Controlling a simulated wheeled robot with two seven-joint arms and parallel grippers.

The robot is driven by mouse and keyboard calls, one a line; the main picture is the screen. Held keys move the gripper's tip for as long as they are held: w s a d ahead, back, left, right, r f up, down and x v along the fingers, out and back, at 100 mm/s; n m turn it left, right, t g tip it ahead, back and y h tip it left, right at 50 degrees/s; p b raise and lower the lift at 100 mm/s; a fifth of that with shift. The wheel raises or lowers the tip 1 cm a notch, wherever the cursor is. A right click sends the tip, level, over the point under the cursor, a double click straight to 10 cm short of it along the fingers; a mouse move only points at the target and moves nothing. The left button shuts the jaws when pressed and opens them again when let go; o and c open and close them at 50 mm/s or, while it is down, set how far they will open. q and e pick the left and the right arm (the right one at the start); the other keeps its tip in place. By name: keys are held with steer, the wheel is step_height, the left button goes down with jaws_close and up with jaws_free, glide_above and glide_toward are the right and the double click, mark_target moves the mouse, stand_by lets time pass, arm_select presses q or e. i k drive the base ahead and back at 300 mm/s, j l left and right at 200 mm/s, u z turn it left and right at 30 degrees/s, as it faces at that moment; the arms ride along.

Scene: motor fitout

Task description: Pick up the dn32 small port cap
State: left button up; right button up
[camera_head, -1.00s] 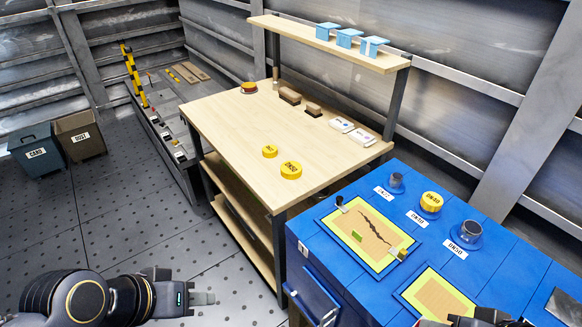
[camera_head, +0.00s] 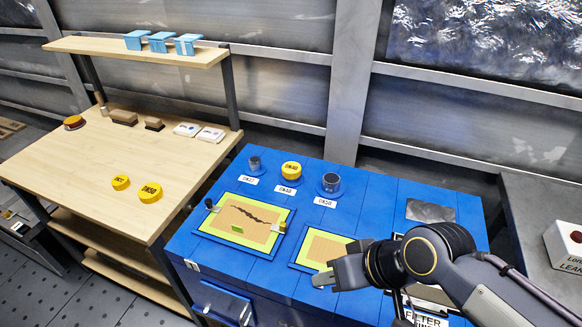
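The small yellow cap (camera_head: 121,183), whose label is too small to read surely, lies on the wooden table near its right front. A larger yellow cap marked DN50 (camera_head: 150,193) lies just right of it. On the blue bench (camera_head: 385,215) are a small grey port (camera_head: 254,163), a port with a yellow cap marked DN40 (camera_head: 291,171), and a wider grey port (camera_head: 331,182). My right gripper (camera_head: 326,277) is over the front of the blue bench, well right of the small cap. Its finger gap is not clear. My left gripper is out of view.
The wooden table (camera_head: 75,160) also holds a red-and-yellow button (camera_head: 74,122), brown blocks (camera_head: 124,117) and white boxes (camera_head: 210,134) along its back. A shelf with blue boxes (camera_head: 160,42) hangs above. The table's middle is clear.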

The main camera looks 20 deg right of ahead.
mark_target(121, 183)
steer(key=i+j+z, duration=0.1)
steer(key=j, duration=0.25)
steer(key=i+j+z, duration=0.15)
steer(key=i+j, duration=0.2)
steer(key=i+j+z, duration=0.1)
steer(key=j, duration=0.35)
steer(key=i+j+z, duration=0.15)
steer(key=j, duration=0.25)
steer(key=i+j+z, duration=0.1)
steer(key=i+j, duration=0.15)
steer(key=j, duration=0.2)
steer(key=i+j+z, duration=0.1)
steer(key=j, duration=0.35)
steer(key=i+j+z, duration=0.15)
steer(key=j, duration=0.3)
steer(key=i+j+z, duration=0.1)
steer(key=j, duration=0.4)
